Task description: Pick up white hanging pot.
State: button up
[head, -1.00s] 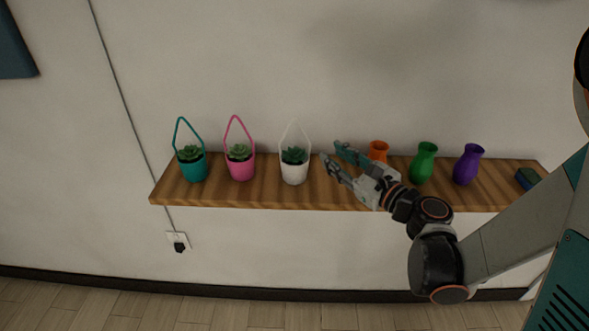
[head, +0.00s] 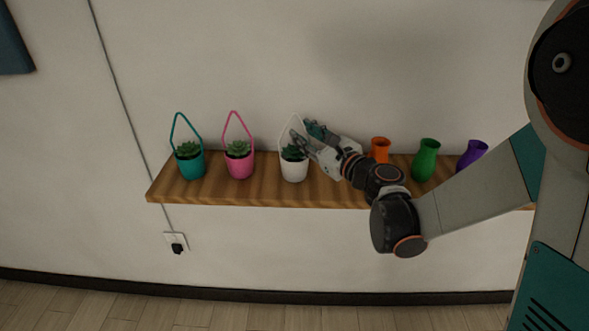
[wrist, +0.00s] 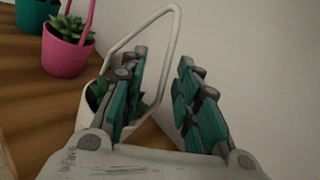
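The white hanging pot (head: 294,171) stands upright on the wooden shelf, with a dark green succulent in it and a thin white loop handle rising above. My gripper (head: 302,130) is at the handle's right side, just above the plant. In the wrist view my gripper (wrist: 163,62) is open, its two teal and grey fingers apart. The white pot (wrist: 88,122) shows there behind the left finger, which hides part of it. The handle (wrist: 176,42) passes between the fingers in that view; I cannot tell whether either finger touches it.
On the wooden shelf (head: 225,190), a pink pot (head: 240,166) and a teal pot (head: 192,167) stand to the left. Orange (head: 380,147), green (head: 426,160) and purple (head: 470,155) vases stand to the right. The wall (head: 240,60) is close behind.

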grip_shut()
dwell(0.3)
